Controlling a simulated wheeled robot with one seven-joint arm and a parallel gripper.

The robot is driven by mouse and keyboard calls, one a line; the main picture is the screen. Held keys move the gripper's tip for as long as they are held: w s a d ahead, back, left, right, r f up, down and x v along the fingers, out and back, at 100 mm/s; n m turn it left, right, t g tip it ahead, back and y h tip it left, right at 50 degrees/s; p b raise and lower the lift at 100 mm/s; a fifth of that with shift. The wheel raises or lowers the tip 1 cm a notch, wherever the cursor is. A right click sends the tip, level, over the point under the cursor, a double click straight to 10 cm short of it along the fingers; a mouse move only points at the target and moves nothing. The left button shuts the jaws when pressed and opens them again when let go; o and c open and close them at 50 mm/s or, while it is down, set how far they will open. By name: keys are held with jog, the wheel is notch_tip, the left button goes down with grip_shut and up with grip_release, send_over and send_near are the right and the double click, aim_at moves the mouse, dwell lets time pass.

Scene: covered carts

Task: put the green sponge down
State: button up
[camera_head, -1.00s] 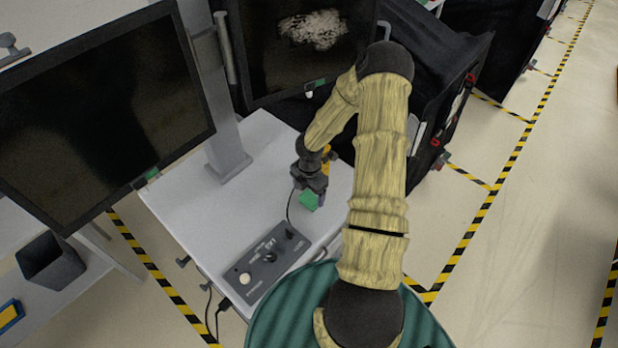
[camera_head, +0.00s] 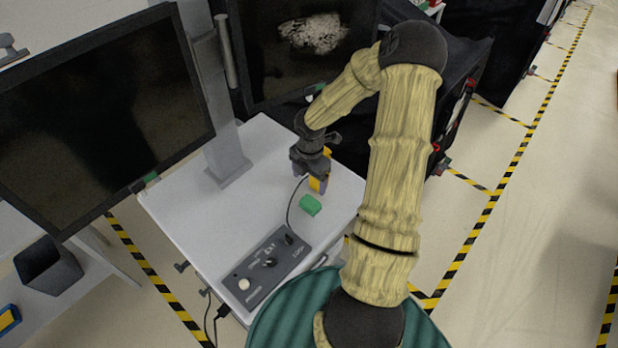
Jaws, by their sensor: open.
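The green sponge (camera_head: 310,205) lies on the white table (camera_head: 187,206), near its right side and behind the grey control box. My gripper (camera_head: 317,186) is open and empty, pointing down just behind and above the sponge. A small gap shows between the fingers and the sponge. My arm comes in from the right and covers part of the table's right edge.
A grey control box (camera_head: 267,264) with knobs and a cable sits at the table's front. A monitor (camera_head: 95,115) on a grey post stands at the left. A dark screen (camera_head: 300,50) is behind. The table's left middle is clear.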

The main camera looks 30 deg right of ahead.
jog(key=s+a+r+m+t, duration=0.1)
jog(key=s+a+r+m, duration=0.5)
jog(key=m, duration=0.5)
jog(key=s+a+r+m+t, duration=0.1)
jog(key=s+a+r+m, duration=0.5)
jog(key=r+m, duration=0.5)
jog(key=shift+s+a+t, duration=0.25)
jog(key=shift+a+t, duration=0.05)
jog(key=shift+a, duration=0.2)
jog(key=s+b+x, duration=0.2)
jog(key=b+x, duration=0.7)
jog(key=shift+f, duration=0.35)
jog(key=shift+d, duration=0.1)
jog(key=shift+s+r, duration=0.1)
jog(key=shift+s, duration=0.05)
